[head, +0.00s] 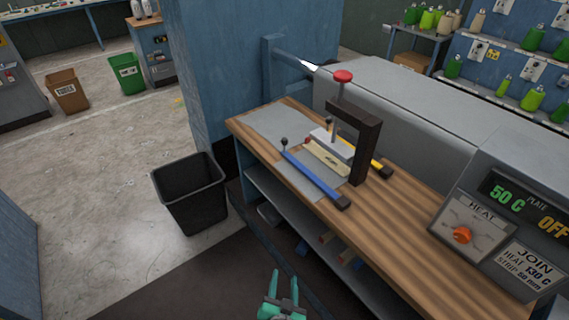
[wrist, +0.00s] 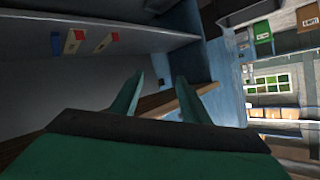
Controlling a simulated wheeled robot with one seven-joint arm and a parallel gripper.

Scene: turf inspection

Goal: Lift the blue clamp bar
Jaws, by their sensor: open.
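The blue clamp bar (head: 312,177) lies along the near side of a grey sheet on the wooden bench, with a dark block at its right end and a dark knob at its left end. My gripper (head: 284,284) is low in front of the bench, below the bench top and apart from the bar. Its green fingers are open and empty. In the wrist view my gripper (wrist: 160,95) points toward the shelf space under the bench, and the bar is not visible there.
The wooden bench top (head: 410,225) is clear at right. A heat panel (head: 470,225) stands at far right. A black bin (head: 190,195) stands left of the bench.

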